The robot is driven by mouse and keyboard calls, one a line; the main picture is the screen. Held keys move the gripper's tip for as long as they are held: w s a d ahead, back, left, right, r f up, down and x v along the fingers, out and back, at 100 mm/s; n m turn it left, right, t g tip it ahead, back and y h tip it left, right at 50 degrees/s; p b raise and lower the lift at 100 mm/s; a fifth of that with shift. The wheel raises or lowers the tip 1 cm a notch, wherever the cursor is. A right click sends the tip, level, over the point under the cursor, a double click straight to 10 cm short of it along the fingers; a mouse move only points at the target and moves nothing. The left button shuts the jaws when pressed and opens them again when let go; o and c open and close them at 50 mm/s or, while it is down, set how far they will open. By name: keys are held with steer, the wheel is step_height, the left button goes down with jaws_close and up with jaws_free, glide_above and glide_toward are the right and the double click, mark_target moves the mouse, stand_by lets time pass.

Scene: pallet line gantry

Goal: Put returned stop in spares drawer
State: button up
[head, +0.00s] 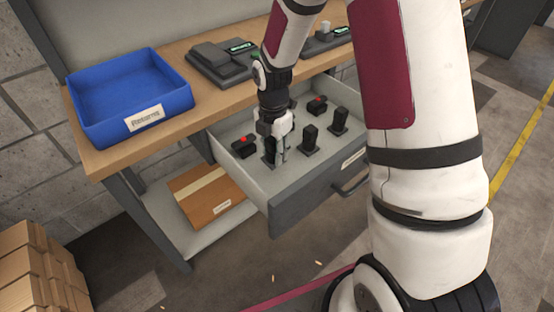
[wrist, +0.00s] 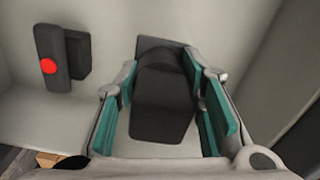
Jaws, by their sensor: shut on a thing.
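The spares drawer (head: 285,198) is pulled open under the workbench. My gripper (head: 276,150) reaches down into it near its front left. It is shut on a black stop (head: 269,159), which stands upright at or just above the drawer floor; I cannot tell whether it touches. In the wrist view the held black stop (wrist: 162,98) lies between the two teal finger pads. A black stop with a red dot (head: 244,146) lies left of my gripper; it also shows in the wrist view (wrist: 52,60). The blue Returns bin (head: 130,98) on the bench looks empty.
Other black stops (head: 310,139) (head: 338,121) stand right of my gripper. Another red-dotted stop (head: 317,105) lies farther back. A scale-like device (head: 222,64) sits on the bench. A cardboard box (head: 207,195) lies on the lower shelf; stacked cartons (head: 38,268) stand at lower left.

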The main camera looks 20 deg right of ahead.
mark_target(273, 161)
steer(key=shift+f+b, duration=0.45)
steer(key=shift+f, duration=1.6)
steer(key=shift+f, duration=0.15)
steer(key=o, duration=1.3)
